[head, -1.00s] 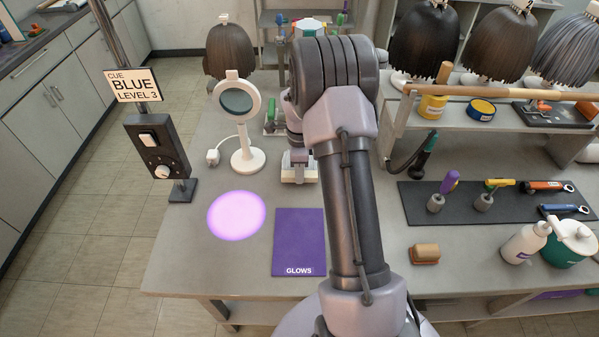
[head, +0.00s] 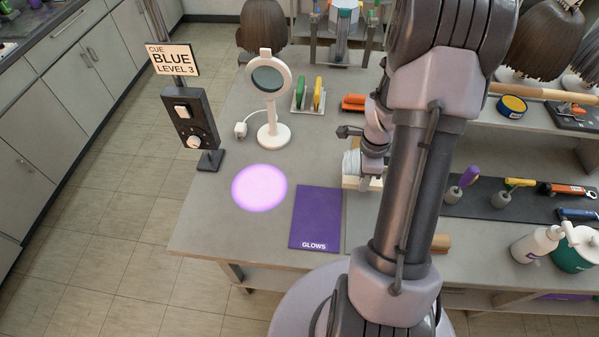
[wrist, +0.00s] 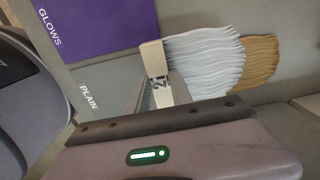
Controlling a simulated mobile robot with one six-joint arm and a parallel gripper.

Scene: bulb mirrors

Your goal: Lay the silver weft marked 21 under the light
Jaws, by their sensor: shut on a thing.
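The silver weft (wrist: 203,60) has pale wavy strands and a cream band marked 21 (wrist: 157,75). My gripper (head: 364,178) is shut on it, right of the purple mat; the fingertips are mostly hidden. In the head view the weft (head: 351,164) is partly behind my arm. In the wrist view, tan strands (wrist: 262,60) show past the silver ends; I cannot tell whether they lie beneath. The light makes a bright violet disc (head: 260,187) on the table, left of the mat. A white ring lamp or magnifier (head: 268,82) stands behind the disc.
The purple mat marked GLOWS (head: 317,218) lies right of the disc. A grey mat marked PLAIN (wrist: 92,95) adjoins it. Green and yellow clips (head: 309,93) stand behind. Wigs and tools crowd the right.

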